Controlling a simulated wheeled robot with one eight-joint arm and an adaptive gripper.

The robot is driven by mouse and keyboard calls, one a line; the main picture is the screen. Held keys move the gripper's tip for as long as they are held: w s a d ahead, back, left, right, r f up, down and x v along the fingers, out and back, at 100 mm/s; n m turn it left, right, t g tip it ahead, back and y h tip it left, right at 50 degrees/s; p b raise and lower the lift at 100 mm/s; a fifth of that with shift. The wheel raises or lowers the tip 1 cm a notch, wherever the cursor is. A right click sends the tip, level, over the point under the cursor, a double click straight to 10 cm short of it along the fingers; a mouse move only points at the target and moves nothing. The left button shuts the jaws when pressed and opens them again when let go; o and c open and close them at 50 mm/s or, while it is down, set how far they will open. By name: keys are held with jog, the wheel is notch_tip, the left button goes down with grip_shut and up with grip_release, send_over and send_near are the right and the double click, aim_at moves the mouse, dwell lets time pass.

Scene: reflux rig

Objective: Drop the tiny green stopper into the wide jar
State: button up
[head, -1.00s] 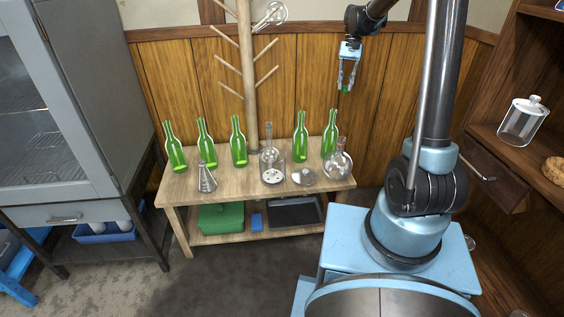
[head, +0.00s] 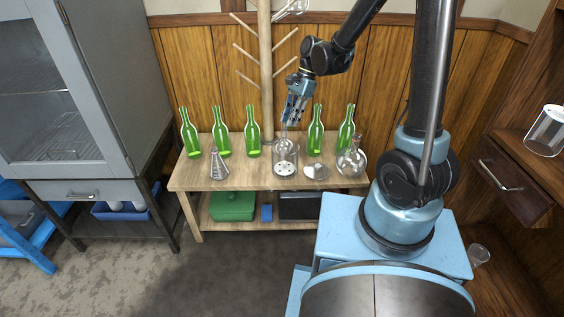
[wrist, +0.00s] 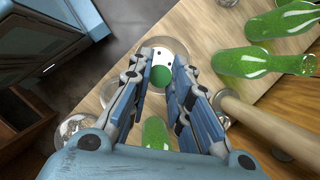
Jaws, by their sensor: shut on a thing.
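My gripper (head: 292,112) is shut on the tiny green stopper (wrist: 161,76), which shows between the fingertips (wrist: 162,74) in the wrist view. The stopper is too small to make out in the head view. The wide clear jar (head: 285,158) stands upright on the wooden bench, with dark-dotted pale contents low inside. My gripper is above the jar and apart from it. In the wrist view the jar (wrist: 152,50) shows behind the stopper, partly hidden by the fingers.
Several green bottles (head: 252,134) stand along the back of the wooden bench (head: 196,180). A conical flask (head: 218,165) is left of the jar; a clear glass lid or dish (head: 316,171) and a round flask (head: 350,162) are right. A pegged wooden post (head: 266,70) rises behind.

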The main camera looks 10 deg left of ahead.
jog(key=shift+w+d+f, duration=0.1)
jog(key=shift+f, duration=2.55)
jog(key=o, duration=0.8)
jog(key=v, duration=1.2)
